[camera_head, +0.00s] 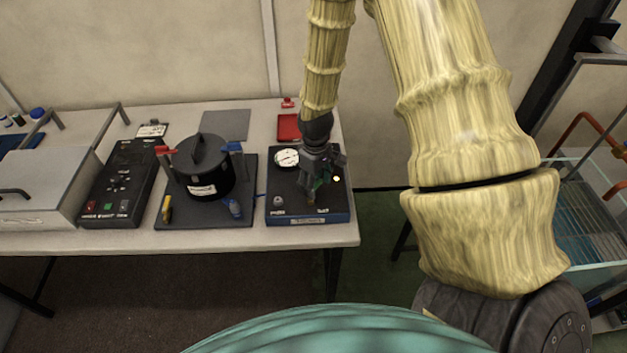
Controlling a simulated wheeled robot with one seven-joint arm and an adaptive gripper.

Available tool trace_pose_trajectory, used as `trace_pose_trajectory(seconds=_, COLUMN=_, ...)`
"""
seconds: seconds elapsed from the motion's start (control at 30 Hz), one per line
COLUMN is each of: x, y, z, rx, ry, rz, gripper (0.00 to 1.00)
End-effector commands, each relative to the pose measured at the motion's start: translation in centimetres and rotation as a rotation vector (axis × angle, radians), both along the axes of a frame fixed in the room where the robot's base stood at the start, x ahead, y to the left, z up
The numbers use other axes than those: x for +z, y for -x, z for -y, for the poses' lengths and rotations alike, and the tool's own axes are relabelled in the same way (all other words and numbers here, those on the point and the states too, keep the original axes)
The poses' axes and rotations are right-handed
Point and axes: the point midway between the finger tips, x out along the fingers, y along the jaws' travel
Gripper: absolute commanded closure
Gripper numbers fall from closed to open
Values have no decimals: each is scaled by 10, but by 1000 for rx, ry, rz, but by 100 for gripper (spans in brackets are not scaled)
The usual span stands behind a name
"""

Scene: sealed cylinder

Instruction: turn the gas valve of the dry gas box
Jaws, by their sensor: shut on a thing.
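The dry gas box (280,208) is a low dark box with a blue front edge, near the right end of the bench. A round white gauge (287,159) sits at its back left, and a small round knob (278,200) at its front left. My gripper (313,196) points down over the right half of the box, shut at a small greenish-brown part there. That part looks like the gas valve, mostly hidden by my fingers. Its turn angle cannot be seen.
A black lidded cylinder (206,168) with red and blue clamps stands on a dark plate left of the box. A black control unit (122,185) is further left. A red tray (289,127) lies behind the box. The bench (345,232) ends just right of it.

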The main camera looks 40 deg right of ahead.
Motion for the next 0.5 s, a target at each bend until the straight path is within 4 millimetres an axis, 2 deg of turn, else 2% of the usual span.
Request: trace_pose_trajectory(seconds=0.5, x=2, y=9, z=2, rx=-486, ry=2, rz=5, gripper=67)
